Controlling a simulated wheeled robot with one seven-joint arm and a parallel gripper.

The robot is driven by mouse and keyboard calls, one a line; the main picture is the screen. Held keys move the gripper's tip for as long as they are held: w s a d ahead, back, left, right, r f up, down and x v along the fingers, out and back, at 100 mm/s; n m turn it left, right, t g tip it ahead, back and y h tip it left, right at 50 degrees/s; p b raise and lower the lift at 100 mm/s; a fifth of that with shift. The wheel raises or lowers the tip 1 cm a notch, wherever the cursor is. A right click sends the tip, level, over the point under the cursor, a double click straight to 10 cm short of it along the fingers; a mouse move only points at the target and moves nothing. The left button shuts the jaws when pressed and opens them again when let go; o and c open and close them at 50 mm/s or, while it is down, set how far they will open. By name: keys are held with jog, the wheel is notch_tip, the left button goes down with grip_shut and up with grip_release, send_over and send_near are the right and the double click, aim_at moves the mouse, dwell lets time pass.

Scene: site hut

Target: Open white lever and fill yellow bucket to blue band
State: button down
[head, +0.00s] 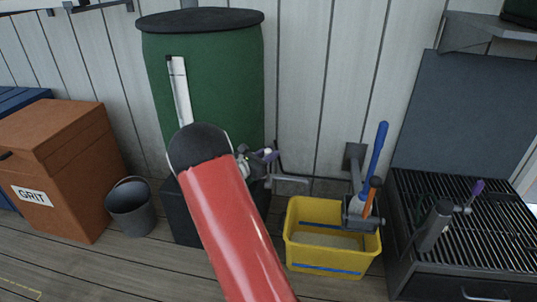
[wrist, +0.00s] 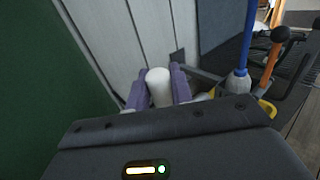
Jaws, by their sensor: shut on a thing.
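The white lever (wrist: 158,86) shows in the wrist view as a rounded white end between my two purple fingers. My gripper (wrist: 160,88) is shut on it. In the head view my gripper (head: 264,155) is small and partly behind my red arm, at the right side of the green barrel (head: 222,75). A grey spout (head: 291,183) sticks out to the right of it, above and left of the yellow bucket (head: 330,256). The bucket stands upright on the floor with blue bands on its walls. Its inside looks pale; I cannot tell the water level.
A blue-handled brush (head: 375,158) and an orange-handled tool (head: 372,196) stand at the bucket's right side. A black slatted grate (head: 480,240) is at the right. A grey bucket (head: 132,208) and an orange grit box (head: 55,150) are at the left.

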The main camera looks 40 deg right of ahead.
jog(key=shift+f, duration=0.1)
jog(key=s+a+f+m+h+b, duration=0.1)
jog(key=s+a+m+h+b, duration=0.3)
jog(key=b, duration=0.5)
jog(key=shift+s+a+f+g+h, duration=0.15)
jog(key=shift+a+f+g+h, duration=0.2)
jog(key=shift+a, duration=0.2)
jog(key=shift+r, duration=0.1)
jog(key=c, duration=1.2)
grip_release()
jog(key=shift+c, duration=0.2)
jog(key=v, duration=0.8)
